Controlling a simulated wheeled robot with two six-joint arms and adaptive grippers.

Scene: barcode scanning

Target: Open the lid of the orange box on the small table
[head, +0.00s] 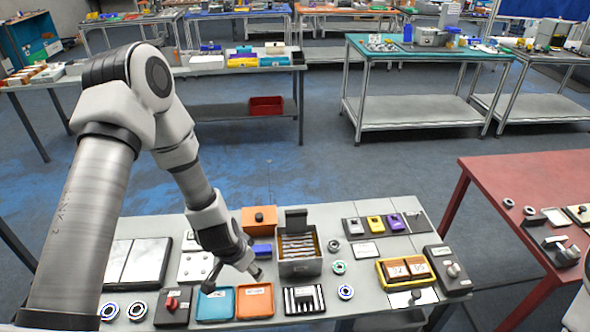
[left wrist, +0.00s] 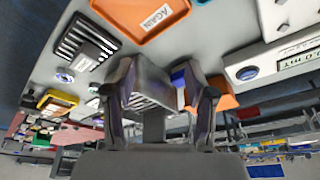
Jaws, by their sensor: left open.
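The orange box (head: 250,226) sits at the back of the small table, left of the grey slotted box. Its lid is down and has a black knob (head: 259,216) on top. My left gripper (head: 235,280) is open and empty, above the orange and blue trays, nearer the front edge than the orange box and apart from it. In the left wrist view, the open fingers (left wrist: 167,90) frame the grey slotted box, and the orange box (left wrist: 227,100) is partly hidden behind the right finger. My right gripper is not in view.
A small blue box (head: 262,250) stands just in front of the orange box. The grey box (head: 300,267), with its lid raised, stands close on the right. An orange tray (head: 254,302) and a blue tray (head: 215,306) lie in front. A red table (head: 530,170) stands at right.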

